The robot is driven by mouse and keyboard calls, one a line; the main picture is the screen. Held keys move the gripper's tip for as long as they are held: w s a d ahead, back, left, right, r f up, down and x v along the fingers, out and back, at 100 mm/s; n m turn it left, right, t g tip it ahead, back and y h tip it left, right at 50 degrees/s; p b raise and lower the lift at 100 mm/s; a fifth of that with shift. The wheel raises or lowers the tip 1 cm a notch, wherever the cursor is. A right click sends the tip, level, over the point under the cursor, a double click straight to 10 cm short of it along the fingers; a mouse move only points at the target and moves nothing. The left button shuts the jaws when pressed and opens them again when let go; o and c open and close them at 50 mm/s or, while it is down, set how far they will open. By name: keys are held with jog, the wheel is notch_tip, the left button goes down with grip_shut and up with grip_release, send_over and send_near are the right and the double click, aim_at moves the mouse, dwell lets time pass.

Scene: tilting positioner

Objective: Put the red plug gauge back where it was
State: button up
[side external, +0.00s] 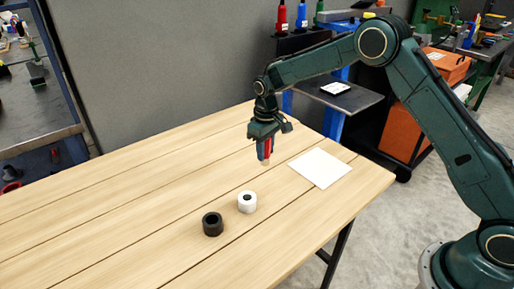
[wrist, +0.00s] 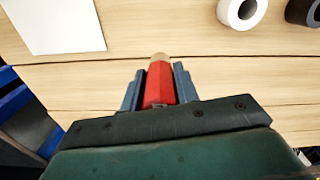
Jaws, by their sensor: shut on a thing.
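The red plug gauge (wrist: 159,84) is held between the two blue fingers of my gripper (wrist: 158,88) in the wrist view. Its pale tip (wrist: 160,58) sticks out past the fingertips. In the side external view, my gripper (side external: 264,150) points down with the red gauge (side external: 267,147) in it, above the table. It appears clear of the tabletop, though the exact height is hard to tell. A white ring (side external: 246,203) and a black ring (side external: 213,225) stand on the table, each with a round hole on top. Both holes look empty.
A white square sheet (side external: 320,168) lies on the wooden table (side external: 130,190), right of my gripper. It also shows at top left in the wrist view (wrist: 55,25). The table's left part is clear. A grey partition (side external: 180,70) stands behind the table.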

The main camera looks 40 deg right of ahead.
aim_at(265, 163)
jog(key=shift+f, duration=2.75)
jog(key=shift+f, duration=0.15)
jog(key=o, duration=1.1)
notch_tip(265, 163, up, 11)
jog(key=shift+r, duration=0.65)
jog(key=shift+r, duration=0.1)
